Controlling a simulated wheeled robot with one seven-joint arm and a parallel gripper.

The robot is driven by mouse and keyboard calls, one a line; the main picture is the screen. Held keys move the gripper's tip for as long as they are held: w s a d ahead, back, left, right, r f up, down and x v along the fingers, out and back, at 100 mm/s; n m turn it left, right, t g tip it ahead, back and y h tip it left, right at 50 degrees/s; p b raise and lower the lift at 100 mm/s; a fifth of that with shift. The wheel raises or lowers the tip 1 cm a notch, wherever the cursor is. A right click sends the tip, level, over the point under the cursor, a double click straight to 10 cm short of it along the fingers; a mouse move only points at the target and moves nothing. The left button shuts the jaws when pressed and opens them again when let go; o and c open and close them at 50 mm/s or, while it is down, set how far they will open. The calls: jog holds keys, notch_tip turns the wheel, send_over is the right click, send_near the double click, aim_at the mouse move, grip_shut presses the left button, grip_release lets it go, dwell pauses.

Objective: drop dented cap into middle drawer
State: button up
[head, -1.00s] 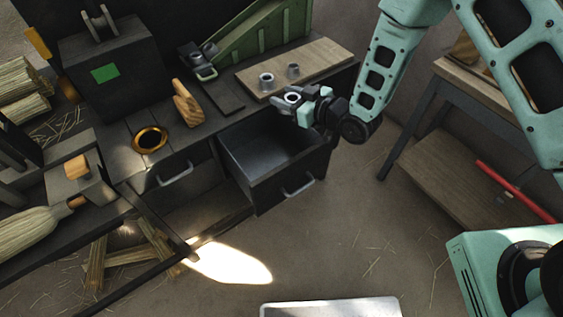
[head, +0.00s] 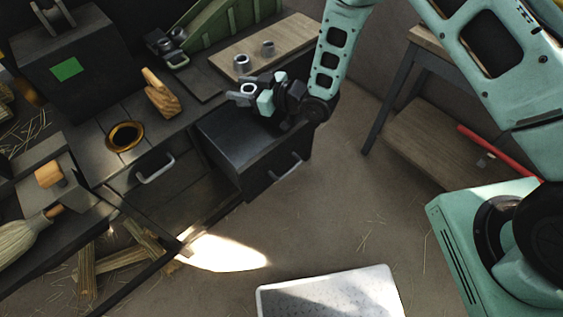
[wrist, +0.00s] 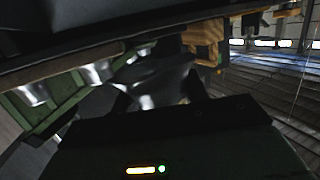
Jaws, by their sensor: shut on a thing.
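My gripper (head: 250,93) is shut on a grey metal cap (head: 248,88), held over the rear part of the pulled-out dark drawer (head: 285,173). The cap's dent cannot be made out. In the wrist view a shiny grey shape (wrist: 155,80) between the dark fingers appears to be the held cap, but it is dim and blurred. The drawer has a light bar handle on its front; its inside is dark and partly hidden by my gripper. A shut drawer (head: 155,168) with a similar handle is to its left.
Two grey caps (head: 242,62) stand on a wooden board (head: 290,40) behind my gripper. A side table (head: 430,130) stands at right.

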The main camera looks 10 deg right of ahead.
jog(key=shift+f, duration=0.1)
jog(key=o, duration=1.1)
notch_tip(320, 180, up, 10)
jog(key=shift+f+b, duration=0.1)
jog(key=shift+b, duration=0.45)
jog(key=shift+r, duration=0.2)
jog(key=shift+s+r+h, duration=0.15)
jog(key=shift+r+h, duration=0.1)
jog(key=shift+h, duration=0.15)
jog(key=s+d+r+m+g+h, duration=0.1)
jog(key=s+d+r+g+h, duration=0.1)
jog(key=s, duration=0.8)
jog(key=s+d+r+m+g+h, duration=0.1)
jog(key=s+d+r+g+h, duration=0.1)
jog(key=s+d+h, duration=0.4)
jog(key=s+d+r+m+g+h, duration=0.1)
jog(key=s+d+r+g+h, duration=0.2)
jog(key=s+d, duration=0.4)
jog(key=s+g, duration=0.1)
jog(key=s, duration=0.7)
jog(key=shift+s+d+m+g+h, duration=0.15)
jog(key=shift+s+m+g+h, duration=0.15)
jog(key=shift+m+h, duration=0.1)
